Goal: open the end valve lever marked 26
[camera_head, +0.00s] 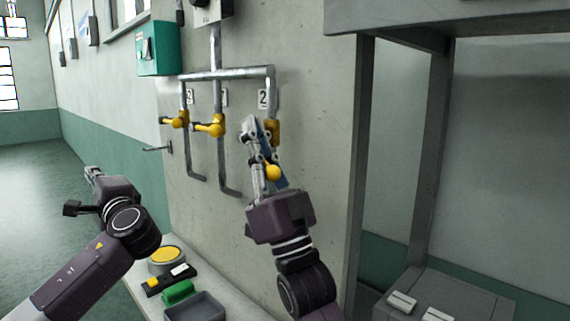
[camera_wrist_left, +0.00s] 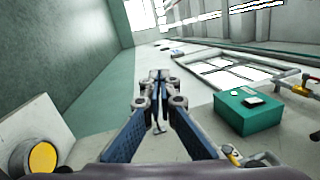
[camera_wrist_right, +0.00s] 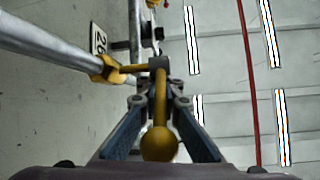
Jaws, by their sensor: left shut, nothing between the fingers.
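The end valve is the rightmost of the yellow valves; its body (camera_head: 273,130) sits on the right pipe below a number plate (camera_head: 263,99). In the right wrist view the plate (camera_wrist_right: 98,40) reads 26. Its yellow lever (camera_wrist_right: 161,105) ends in a ball knob (camera_head: 273,172) and hangs down along the pipe in the head view. My right gripper (camera_head: 256,122) is at this lever, with its fingers closed on either side of the shaft and the ball towards the palm. Fingers hide part of the lever. My left gripper (camera_head: 90,172) is shut and empty, away from the pipes.
Two other yellow valve levers (camera_head: 174,121) (camera_head: 210,128) point left on the neighbouring pipes. A green box (camera_head: 158,48) hangs on the wall. Below stands a ledge with a yellow-topped round item (camera_head: 166,254) and a grey tray (camera_head: 196,308). A grey frame (camera_head: 362,150) stands at right.

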